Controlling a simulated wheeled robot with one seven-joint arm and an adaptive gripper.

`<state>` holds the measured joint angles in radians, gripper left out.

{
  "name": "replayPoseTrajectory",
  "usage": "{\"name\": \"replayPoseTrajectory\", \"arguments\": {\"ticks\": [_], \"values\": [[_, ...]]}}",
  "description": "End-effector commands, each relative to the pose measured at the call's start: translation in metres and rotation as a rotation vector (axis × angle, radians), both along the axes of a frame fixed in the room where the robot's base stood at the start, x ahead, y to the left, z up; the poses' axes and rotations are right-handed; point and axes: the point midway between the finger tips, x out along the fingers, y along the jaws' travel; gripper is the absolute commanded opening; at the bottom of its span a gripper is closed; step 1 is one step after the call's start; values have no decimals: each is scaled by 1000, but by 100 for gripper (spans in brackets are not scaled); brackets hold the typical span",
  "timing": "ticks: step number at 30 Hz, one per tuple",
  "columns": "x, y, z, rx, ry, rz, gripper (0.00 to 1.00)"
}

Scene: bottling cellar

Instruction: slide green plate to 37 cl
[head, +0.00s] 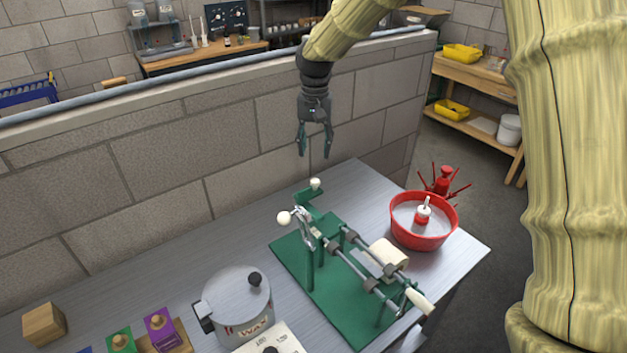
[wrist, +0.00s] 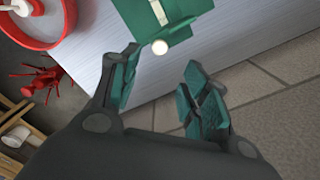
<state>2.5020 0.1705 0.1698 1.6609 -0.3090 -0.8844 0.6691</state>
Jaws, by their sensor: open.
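A green machine (head: 345,300) with a flat green base stands on the grey metal bench. At its far end an upright green plate (head: 318,203) carries a white knob (head: 316,184). The plate also shows in the wrist view (wrist: 165,18), with its knob (wrist: 160,47) close to the line between my fingertips. My gripper (head: 314,150) is open, empty and pointing down above that end, apart from the plate. Two grey rods with dark collars, a cream roller (head: 388,253) and a cream handle (head: 419,301) are on the machine. I cannot read any 37 cl mark.
A red basin (head: 422,240) and a red spiked stand (head: 444,182) are right of the machine. A grey lidded pot (head: 237,303), a purple block (head: 162,328) and a wooden block (head: 44,323) are left. A block wall (head: 160,150) runs behind the bench.

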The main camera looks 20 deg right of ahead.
Motion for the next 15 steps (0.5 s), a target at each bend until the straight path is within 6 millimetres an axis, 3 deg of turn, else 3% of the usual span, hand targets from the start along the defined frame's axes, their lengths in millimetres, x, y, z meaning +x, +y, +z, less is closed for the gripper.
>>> {"name": "replayPoseTrajectory", "arguments": {"ticks": [5,15], "values": [[0,-1,-10,0,0,-1,46],[-2,-4,-60,1,3,-4,46]]}}
